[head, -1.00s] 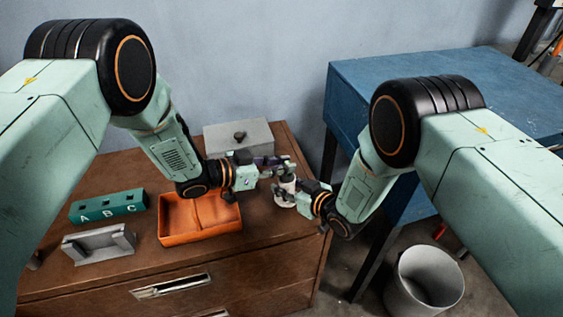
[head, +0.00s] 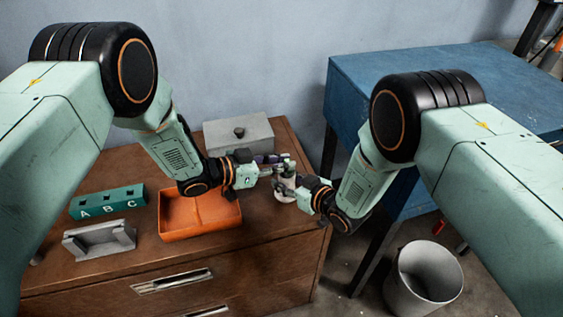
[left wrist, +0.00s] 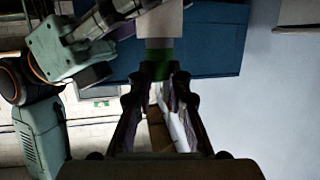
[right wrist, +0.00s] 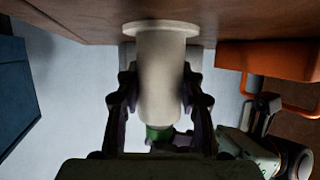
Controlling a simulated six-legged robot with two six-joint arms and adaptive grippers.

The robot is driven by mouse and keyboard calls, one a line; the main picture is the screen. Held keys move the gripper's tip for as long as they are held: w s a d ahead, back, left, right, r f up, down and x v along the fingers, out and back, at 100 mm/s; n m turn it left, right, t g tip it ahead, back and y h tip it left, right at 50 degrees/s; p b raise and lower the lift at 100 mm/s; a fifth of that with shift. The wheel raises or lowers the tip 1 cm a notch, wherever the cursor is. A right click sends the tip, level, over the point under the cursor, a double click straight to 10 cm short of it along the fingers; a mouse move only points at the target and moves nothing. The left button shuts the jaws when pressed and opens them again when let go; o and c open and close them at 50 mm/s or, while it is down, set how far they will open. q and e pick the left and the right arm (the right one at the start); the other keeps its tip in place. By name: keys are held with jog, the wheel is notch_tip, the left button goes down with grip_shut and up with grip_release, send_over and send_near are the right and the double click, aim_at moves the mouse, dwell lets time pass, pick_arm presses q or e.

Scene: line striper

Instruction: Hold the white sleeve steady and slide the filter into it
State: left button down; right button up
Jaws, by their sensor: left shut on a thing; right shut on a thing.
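The white sleeve (right wrist: 160,75) is a pale tube with a wide flange, which points toward the brown cabinet top in the right wrist view. My right gripper (head: 287,189) is shut around the sleeve (head: 286,182) near the cabinet's right end. The filter (right wrist: 158,132) shows as a short green band at the sleeve's end away from the flange. My left gripper (left wrist: 160,82) is shut on the filter (left wrist: 158,62), directly above the sleeve in the head view. Filter and sleeve look lined up and meeting. How far the filter sits inside is hidden.
An orange tray (head: 167,228), a green A B C block (head: 92,209), a grey cradle (head: 100,241) and a grey lidded box (head: 255,136) stand on the brown cabinet (head: 290,238). A blue table (head: 440,65) and white bin (head: 428,280) are at right.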

pick_arm(q)
jog(key=shift+f, duration=0.6)
jog(key=c, duration=1.2)
grip_release()
jog(key=shift+o, duration=0.2)
jog(key=o, duration=0.3)
jog(key=v, duration=0.7)
pick_arm(e)
jog(key=o, duration=1.3)
jog(key=shift+c, duration=0.2)
